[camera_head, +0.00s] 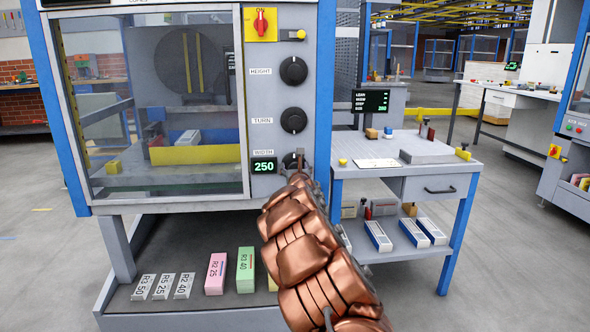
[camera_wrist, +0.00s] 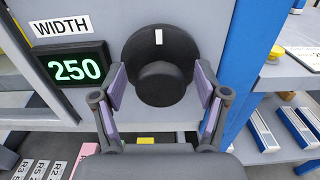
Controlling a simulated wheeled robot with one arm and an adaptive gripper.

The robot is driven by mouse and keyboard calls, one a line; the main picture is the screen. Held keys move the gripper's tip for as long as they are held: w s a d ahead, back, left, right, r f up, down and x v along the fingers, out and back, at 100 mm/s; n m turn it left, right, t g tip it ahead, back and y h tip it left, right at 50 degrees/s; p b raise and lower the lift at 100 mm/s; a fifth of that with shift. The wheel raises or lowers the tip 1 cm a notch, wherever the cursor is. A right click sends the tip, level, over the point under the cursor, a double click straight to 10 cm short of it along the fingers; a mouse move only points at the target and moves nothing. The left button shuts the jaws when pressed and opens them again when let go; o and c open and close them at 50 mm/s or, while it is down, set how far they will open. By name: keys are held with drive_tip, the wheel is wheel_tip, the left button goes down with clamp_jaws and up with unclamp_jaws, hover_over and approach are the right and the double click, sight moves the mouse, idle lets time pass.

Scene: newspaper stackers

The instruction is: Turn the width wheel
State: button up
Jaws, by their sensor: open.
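The width wheel (camera_wrist: 160,52) is a black round knob with a raised grip and a white mark at its top, right of the WIDTH label (camera_wrist: 61,27). In the head view the wheel (camera_head: 290,160) is partly hidden behind my gripper. The green display (camera_wrist: 76,69) beside it reads 250, and it also shows in the head view (camera_head: 264,167). My gripper (camera_wrist: 160,88) is open, with its two fingers on either side of the wheel's lower grip. I cannot tell whether the pads touch it.
Above are the TURN knob (camera_head: 294,120), the HEIGHT knob (camera_head: 293,70) and a red switch (camera_head: 261,22). A blue post (camera_wrist: 250,60) stands close on the right. A side table (camera_head: 440,152) holds tools. Labelled blocks (camera_head: 216,273) lie on the lower shelf.

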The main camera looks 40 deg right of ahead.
drive_tip(key=shift+c, duration=0.3)
drive_tip(key=c, duration=1.1)
